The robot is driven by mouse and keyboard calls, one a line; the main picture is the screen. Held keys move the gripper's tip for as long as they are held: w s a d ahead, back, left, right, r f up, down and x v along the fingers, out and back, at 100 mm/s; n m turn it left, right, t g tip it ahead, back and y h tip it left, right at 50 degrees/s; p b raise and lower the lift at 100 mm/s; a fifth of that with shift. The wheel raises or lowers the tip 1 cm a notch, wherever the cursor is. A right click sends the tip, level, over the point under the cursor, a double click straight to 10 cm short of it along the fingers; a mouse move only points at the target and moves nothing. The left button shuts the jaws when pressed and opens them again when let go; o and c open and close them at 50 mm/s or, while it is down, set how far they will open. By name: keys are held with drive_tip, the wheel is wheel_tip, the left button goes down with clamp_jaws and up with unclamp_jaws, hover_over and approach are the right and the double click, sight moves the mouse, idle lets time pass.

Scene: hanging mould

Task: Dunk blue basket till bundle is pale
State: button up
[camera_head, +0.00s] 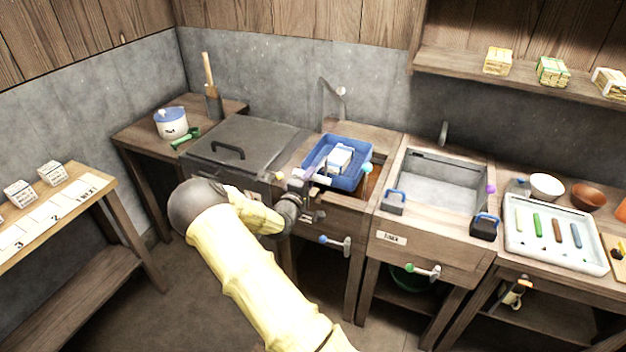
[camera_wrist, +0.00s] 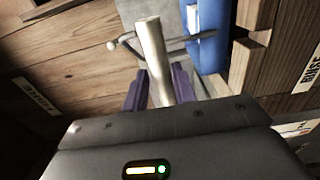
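The blue basket (camera_head: 325,177) is above the left open wooden tank (camera_head: 371,183), with its near end close to my gripper (camera_head: 308,184). A whitish bundle with bluish sides (camera_head: 340,157) sits in the basket. In the wrist view a pale metal handle (camera_wrist: 150,45) runs between the purple fingers of my gripper (camera_wrist: 158,82), which look closed against it. The basket's blue side (camera_wrist: 208,40) shows at the upper right there. The handle's join to the basket is not clear, and the liquid under the basket is mostly hidden.
Right of it is a grey-lined tank (camera_head: 440,185) with dark blue-handled blocks on its rim. A dark lid (camera_head: 245,147) covers the tank at left. Taps (camera_head: 335,243) stick out in front. A white tray (camera_head: 555,240) with coloured bars stands far right.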

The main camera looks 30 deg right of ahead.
drive_tip(key=o, duration=0.4)
drive_tip(key=p+v, duration=0.1)
drive_tip(key=v, duration=0.8)
drive_tip(key=shift+f, duration=0.1)
idle(0.3)
drive_tip(key=shift+s+p, duration=0.1)
drive_tip(key=shift+p, duration=0.2)
